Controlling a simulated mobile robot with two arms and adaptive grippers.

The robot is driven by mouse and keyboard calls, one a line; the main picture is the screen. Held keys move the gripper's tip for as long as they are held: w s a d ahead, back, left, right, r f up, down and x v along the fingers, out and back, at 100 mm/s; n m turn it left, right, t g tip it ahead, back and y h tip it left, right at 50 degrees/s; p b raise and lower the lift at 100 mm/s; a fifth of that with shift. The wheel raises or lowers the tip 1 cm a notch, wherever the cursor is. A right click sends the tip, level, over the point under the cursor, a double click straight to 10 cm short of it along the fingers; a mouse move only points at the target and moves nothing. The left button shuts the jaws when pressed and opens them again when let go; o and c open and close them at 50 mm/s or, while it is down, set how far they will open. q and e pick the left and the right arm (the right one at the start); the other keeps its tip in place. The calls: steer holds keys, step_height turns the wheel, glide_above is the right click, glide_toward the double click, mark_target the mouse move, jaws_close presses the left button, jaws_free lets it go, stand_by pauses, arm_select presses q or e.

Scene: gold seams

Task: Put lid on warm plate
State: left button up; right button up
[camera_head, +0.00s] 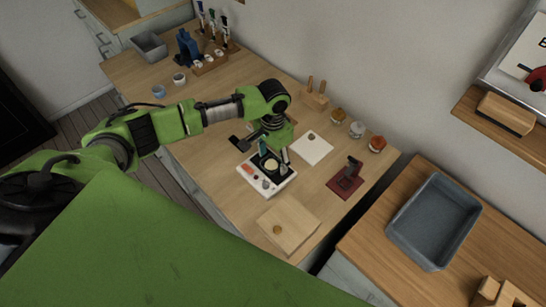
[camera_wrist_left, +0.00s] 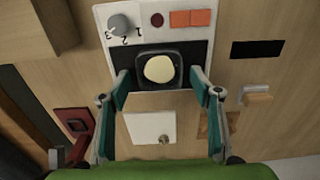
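The warm plate (camera_head: 254,181) is a white device with a knob, a red light and orange buttons; its panel also shows in the left wrist view (camera_wrist_left: 147,24). A black square with rounded corners (camera_wrist_left: 140,78) sits on it, with a pale yellow round (camera_wrist_left: 159,69) on top. My left gripper (camera_head: 271,154) is over the warm plate. In the left wrist view its teal fingertips (camera_wrist_left: 160,88) stand apart on either side of the black square, with small gaps. I cannot tell which thing is the lid; a wooden square with a knob (camera_head: 300,229) lies nearby. My right gripper is out of view.
A white square (camera_head: 318,150) lies behind the warm plate. A dark red stand (camera_head: 341,186) is to its right. Several jars (camera_head: 357,130) line the back edge. A grey tray (camera_head: 434,221) stands on the right counter. A black tool (camera_head: 241,143) lies left of the gripper.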

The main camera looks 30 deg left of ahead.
mark_target(273, 164)
arm_select(q)
steer(key=shift+r, duration=0.1)
step_height(273, 164, up, 12)
steer(key=b, duration=0.1)
steer(key=shift+b, duration=0.3)
stand_by(0.4)
